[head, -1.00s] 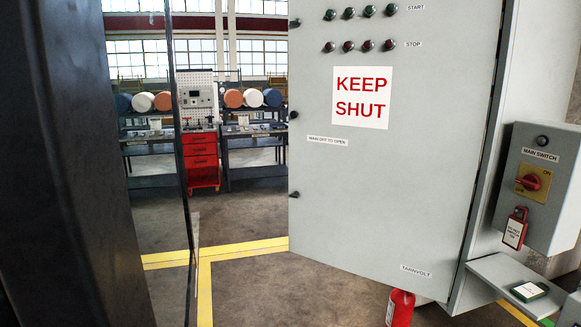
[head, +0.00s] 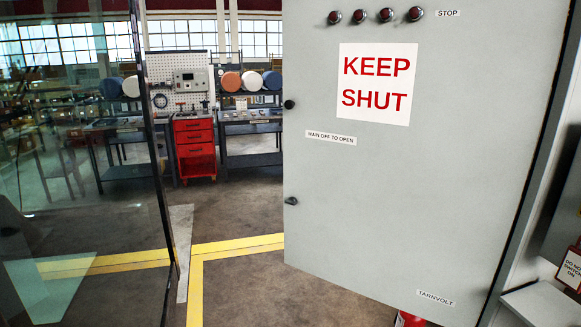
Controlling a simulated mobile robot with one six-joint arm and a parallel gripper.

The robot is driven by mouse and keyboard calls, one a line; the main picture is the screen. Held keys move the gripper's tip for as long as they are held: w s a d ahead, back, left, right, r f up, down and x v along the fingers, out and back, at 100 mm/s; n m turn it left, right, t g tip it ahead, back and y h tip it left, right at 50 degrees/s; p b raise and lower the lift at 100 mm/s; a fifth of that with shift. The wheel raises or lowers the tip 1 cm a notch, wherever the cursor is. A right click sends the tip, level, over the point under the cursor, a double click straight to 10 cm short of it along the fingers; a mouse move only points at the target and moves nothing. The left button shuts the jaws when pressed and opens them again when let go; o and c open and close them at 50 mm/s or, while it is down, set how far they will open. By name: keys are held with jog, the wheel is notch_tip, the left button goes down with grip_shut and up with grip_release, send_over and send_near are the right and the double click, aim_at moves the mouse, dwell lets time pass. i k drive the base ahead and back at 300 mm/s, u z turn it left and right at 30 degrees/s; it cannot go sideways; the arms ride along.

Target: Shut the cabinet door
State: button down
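The cabinet door (head: 400,210) is a large pale grey panel filling the right half of the head view. It carries a "KEEP SHUT" sign (head: 379,84), red lamps or buttons (head: 374,15) and small labels. It stands ajar, its free left edge swung out from the cabinet. Two dark knobs, an upper one (head: 289,104) and a lower one (head: 291,201), sit on that edge. The cabinet body (head: 520,275) shows only as a strip at the right. My gripper is not in view.
A glass panel with a dark frame (head: 153,150) stands close on the left. Yellow floor lines (head: 196,275) cross open floor between it and the door. A red extinguisher (head: 409,319) stands below the door. A red drawer trolley (head: 195,147) and benches are far back.

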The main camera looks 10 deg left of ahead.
aim_at(409, 143)
jog(key=z, duration=0.05)
jog(key=i, duration=0.8)
jog(key=z, duration=0.9)
jog(key=k, duration=0.15)
jog(key=u, duration=2.55)
jog(key=k, duration=0.15)
jog(key=u, duration=1.55)
